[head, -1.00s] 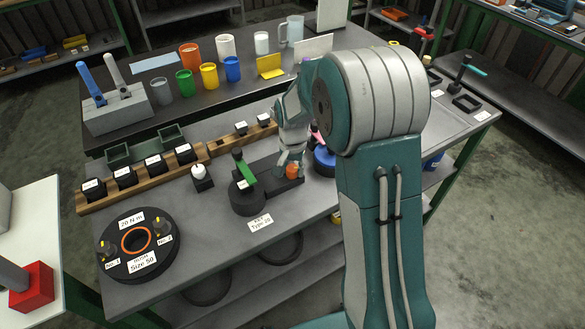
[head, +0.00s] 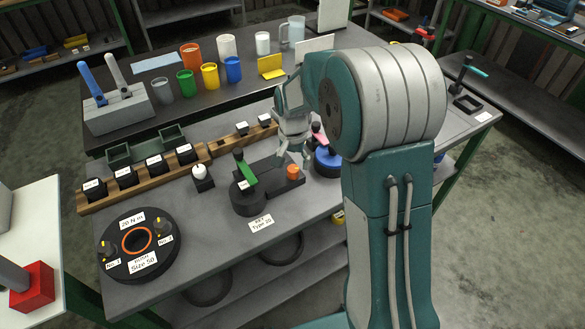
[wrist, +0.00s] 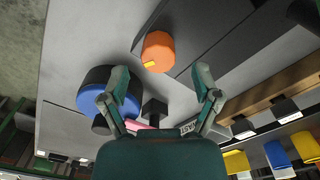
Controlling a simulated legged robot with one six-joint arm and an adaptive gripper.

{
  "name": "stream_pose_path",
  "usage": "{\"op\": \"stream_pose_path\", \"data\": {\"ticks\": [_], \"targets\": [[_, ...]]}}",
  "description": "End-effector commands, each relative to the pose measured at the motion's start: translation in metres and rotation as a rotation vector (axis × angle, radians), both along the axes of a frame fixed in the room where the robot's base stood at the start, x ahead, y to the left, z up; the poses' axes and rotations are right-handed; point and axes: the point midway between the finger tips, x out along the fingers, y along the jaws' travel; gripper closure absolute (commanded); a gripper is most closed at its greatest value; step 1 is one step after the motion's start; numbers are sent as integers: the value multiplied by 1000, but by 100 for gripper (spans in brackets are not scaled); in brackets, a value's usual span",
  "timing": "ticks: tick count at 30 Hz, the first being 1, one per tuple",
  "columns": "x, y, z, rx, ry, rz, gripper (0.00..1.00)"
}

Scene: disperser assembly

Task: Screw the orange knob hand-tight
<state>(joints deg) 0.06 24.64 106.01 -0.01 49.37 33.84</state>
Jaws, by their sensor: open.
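The orange knob (head: 293,171) sits at the right end of a dark block (head: 270,183) on the grey bench. The wrist view shows the knob (wrist: 158,48) with a small yellow mark on its side, just beyond my fingertips. My gripper (head: 294,156) is above the knob and apart from it. Its two fingers are spread wide with nothing between them, as the wrist view also shows (wrist: 161,76). A black round base with a green lever (head: 246,172) stands at the block's left end.
A blue-and-black round part (head: 327,160) stands close to the right of the knob, partly behind my arm. A white-topped button (head: 200,172) and a wooden rack of black blocks (head: 139,172) are to the left. The bench front is clear around the label (head: 261,223).

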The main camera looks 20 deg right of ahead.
Motion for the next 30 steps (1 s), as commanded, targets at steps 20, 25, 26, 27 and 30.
{"op": "stream_pose_path", "data": {"ticks": [20, 25, 26, 27, 30], "targets": [[1, 2, 85, -1, 3, 0, 19], [1, 2, 86, -1, 3, 0, 19], [1, 1, 85, -1, 2, 0, 19], [1, 1, 85, -1, 2, 0, 19], [0, 1, 86, -1, 1, 1, 19]]}}
